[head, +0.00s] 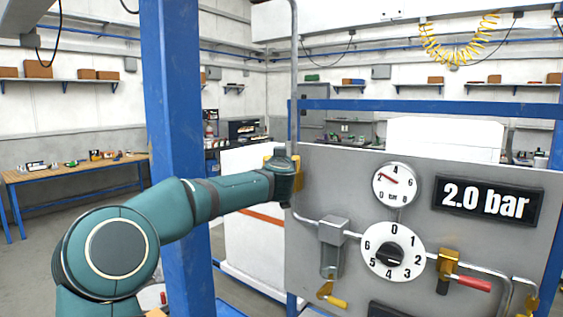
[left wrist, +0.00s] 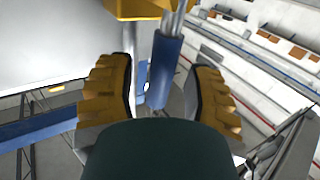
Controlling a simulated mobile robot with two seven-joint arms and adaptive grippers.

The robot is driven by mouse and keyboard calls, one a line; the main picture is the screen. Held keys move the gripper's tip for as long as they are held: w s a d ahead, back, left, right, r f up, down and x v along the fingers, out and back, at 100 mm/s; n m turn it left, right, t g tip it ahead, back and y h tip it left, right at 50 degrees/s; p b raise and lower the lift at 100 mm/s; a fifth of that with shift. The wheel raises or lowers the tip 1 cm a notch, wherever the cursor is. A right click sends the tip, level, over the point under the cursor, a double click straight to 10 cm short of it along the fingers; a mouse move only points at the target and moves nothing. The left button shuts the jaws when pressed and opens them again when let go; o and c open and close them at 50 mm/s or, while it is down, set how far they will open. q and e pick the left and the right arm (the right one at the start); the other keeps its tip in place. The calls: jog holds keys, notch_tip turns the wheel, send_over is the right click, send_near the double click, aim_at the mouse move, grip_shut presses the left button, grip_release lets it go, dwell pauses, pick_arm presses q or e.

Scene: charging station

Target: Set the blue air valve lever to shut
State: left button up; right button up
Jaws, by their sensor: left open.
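The blue lever (left wrist: 163,72) shows in the left wrist view as a blue sleeve on a metal stem, below a yellow valve body (left wrist: 140,8). The gripper is open, and I see gaps on both sides of the lever. In the head view my left gripper (head: 284,165) is at the grey panel's left edge, below a vertical pipe (head: 294,80), and hides the blue lever. My right gripper is not in view.
The grey panel (head: 340,170) carries a gauge (head: 395,184), a numbered dial (head: 393,251), a "2.0 bar" display (head: 487,202), a red-handled valve (head: 473,284) and a yellow-handled lever (head: 336,301). A blue post (head: 177,130) stands close to my left arm.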

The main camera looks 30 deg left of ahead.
pick_arm(q)
grip_shut()
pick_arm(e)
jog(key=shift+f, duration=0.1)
